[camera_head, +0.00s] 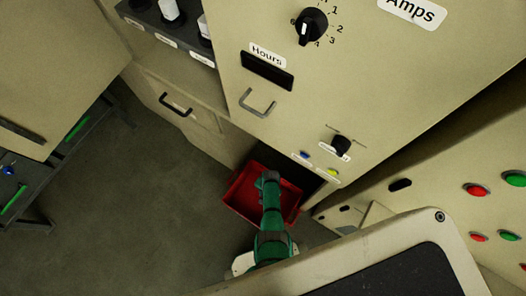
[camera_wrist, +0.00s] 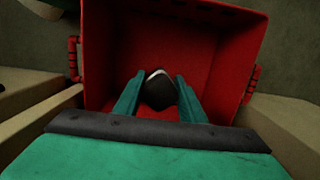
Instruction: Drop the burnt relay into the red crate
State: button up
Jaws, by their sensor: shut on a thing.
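The red crate (camera_head: 240,193) sits on the floor below the beige cabinet, and my green arm reaches over it. In the wrist view the open crate (camera_wrist: 110,55) fills the middle, with handles on both sides. My gripper (camera_wrist: 160,90) is shut on a dark piece with a pale edge, which looks like the burnt relay (camera_wrist: 158,92). The relay is between the fingertips, in front of the crate's inside. I cannot tell how high it is above the crate floor. In the head view the relay is hidden by my arm.
The beige cabinet (camera_head: 330,90) with a knob and handle rises over the crate. A panel with red and green buttons (camera_head: 476,189) stands at the right. A dark shelf (camera_head: 60,160) is at the left. Bare floor (camera_head: 130,220) lies left of the crate.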

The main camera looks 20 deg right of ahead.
jog(key=shift+f, duration=0.95)
jog(key=o, duration=1.2)
jog(key=shift+r, duration=0.1)
jog(key=shift+w+r, duration=0.15)
jog(key=shift+r, duration=0.4)
jog(key=shift+w+d+r, duration=0.1)
jog(key=shift+d+r, duration=0.1)
jog(key=shift+r, duration=1.35)
jog(key=shift+w+d+r, duration=0.1)
jog(key=shift+d+r, duration=0.05)
jog(key=shift+r, duration=1.4)
jog(key=shift+w+d+r, duration=0.1)
jog(key=shift+d+r, duration=0.1)
jog(key=shift+r, duration=1.35)
